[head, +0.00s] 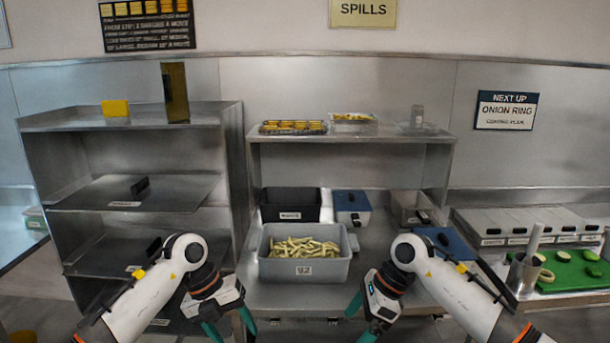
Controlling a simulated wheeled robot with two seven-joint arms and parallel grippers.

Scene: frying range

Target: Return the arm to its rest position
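My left arm comes in from the lower left, and my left gripper (229,331) hangs in front of the counter's front edge. Its two green fingers are spread apart with nothing between them. My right arm comes in from the lower right, and my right gripper (362,322) hangs to the right of the left one, also in front of the counter. Its green fingers point down and left; one is clear, the other is partly cut off by the picture's bottom edge. I see nothing held in it. Both grippers are apart from the grey bin and touch nothing visible.
A grey bin of fries (349,264) stands on the steel counter (290,297) between the arms. A steel shelf rack (50,165) stands left. A green cutting board (566,281) and a steel cup (522,277) with a tool are at right. Open space lies between the grippers.

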